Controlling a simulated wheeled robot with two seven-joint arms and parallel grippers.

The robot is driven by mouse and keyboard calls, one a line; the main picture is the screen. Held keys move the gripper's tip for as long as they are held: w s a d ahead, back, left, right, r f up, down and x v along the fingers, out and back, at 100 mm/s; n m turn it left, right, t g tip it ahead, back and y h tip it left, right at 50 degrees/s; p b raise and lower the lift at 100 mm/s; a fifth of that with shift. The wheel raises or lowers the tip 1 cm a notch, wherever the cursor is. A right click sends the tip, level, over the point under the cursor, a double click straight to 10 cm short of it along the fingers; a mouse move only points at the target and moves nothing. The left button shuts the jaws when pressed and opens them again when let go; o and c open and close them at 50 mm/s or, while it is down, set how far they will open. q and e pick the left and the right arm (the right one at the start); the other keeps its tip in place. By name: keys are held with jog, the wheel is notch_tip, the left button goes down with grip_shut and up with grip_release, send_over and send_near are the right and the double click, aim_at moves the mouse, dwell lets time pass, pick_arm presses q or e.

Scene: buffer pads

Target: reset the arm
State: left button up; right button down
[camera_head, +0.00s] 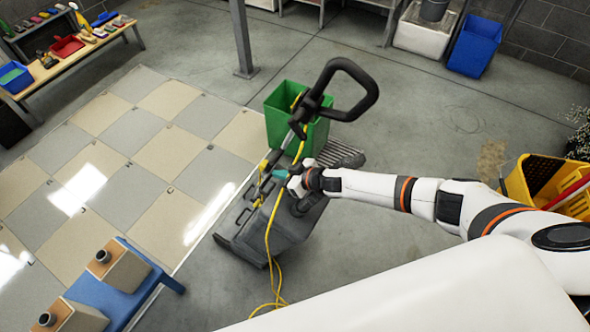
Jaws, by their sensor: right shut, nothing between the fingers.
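My right arm (385,192) comes in from the right and reaches over a grey floor machine (262,228). My right gripper (275,174) is shut and empty at the end of it, small in the view, in front of the machine's shaft and near the yellow cord. The machine has a black loop handle (372,92) that rises above the gripper. Whether the gripper touches the shaft or cord cannot be told. My left gripper is not in view.
A green bin (283,129) stands behind the machine. The yellow cord (272,262) trails to the floor. A blue stand (112,298) with boxes is at lower left, a bench (88,46) with coloured items at upper left, a yellow bucket (517,188) at right. The tiled floor (138,165) is clear.

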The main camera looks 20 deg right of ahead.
jog(key=shift+r+v, duration=0.15)
jog(key=shift+v, duration=1.3)
jog(key=shift+r+v, duration=0.15)
jog(key=shift+v, duration=1.35)
